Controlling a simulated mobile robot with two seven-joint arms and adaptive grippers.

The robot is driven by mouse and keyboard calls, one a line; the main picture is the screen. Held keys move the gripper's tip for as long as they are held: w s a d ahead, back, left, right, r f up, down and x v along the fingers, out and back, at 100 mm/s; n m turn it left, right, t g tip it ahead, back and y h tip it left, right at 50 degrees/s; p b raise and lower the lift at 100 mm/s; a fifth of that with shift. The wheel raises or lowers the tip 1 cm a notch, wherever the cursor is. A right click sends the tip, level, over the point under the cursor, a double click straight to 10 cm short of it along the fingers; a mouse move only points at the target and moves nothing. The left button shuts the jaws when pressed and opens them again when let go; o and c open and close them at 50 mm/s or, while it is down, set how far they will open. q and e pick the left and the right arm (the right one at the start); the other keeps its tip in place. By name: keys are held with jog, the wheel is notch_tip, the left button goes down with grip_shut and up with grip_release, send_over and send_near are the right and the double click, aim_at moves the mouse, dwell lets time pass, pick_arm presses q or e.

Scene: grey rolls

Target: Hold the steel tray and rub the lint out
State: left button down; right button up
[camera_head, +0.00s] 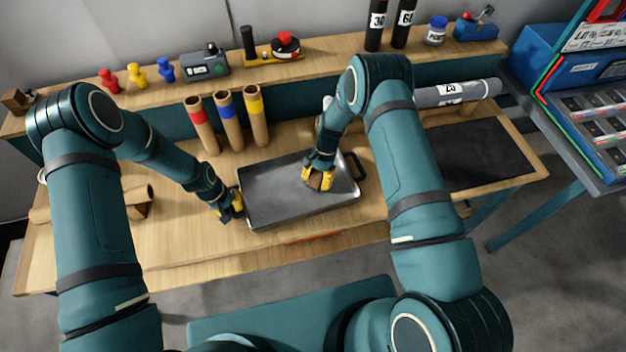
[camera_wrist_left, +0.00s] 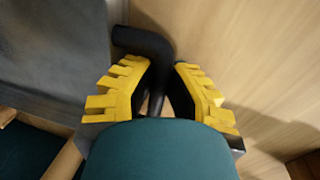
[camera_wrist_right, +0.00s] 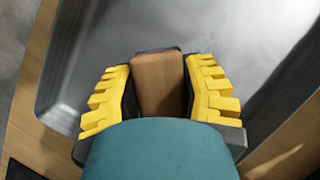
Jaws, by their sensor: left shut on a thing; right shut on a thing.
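The steel tray (camera_head: 275,200) lies on the wooden bench, with a black handle (camera_head: 358,166) at its right end. My left gripper (camera_head: 236,207) is at the tray's left end. In the left wrist view it is shut on the other black handle (camera_wrist_left: 146,42). My right gripper (camera_head: 319,180) is over the right half of the tray, shut on a brown block (camera_wrist_right: 158,84). The block is at or just above the tray floor; I cannot tell if it touches. Pale cloudy patches show on the tray floor; I cannot tell lint from glare.
Three brown tubes with red, blue and yellow bands (camera_head: 230,122) stand behind the tray. A dark mat (camera_head: 478,155) and a grey roll (camera_head: 455,93) are at the right. A brown roll (camera_head: 138,196) lies at the left. Bench between it and the tray is clear.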

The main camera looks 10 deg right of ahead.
aim_at(301, 187)
jog(key=a, duration=0.4)
jog(key=shift+s+a, duration=0.1)
jog(key=shift+s, duration=0.15)
jog(key=shift+w, duration=0.75)
jog(key=shift+w+d, duration=0.15)
jog(key=shift+d, duration=2.2)
jog(key=a, duration=0.4)
jog(key=shift+s+a, duration=0.25)
jog(key=shift+a, duration=0.15)
notch_tip(301, 187, up, 8)
jog(key=s+d+r+m+t+y, duration=0.1)
jog(key=s+d+m+t, duration=0.3)
jog(key=d, duration=0.9)
jog(key=s+d+r+m+g, duration=0.1)
jog(key=d+m, duration=0.4)
jog(key=d, duration=0.8)
jog(key=f, duration=1)
jog(key=shift+s+f, duration=0.1)
jog(key=shift+s, duration=0.1)
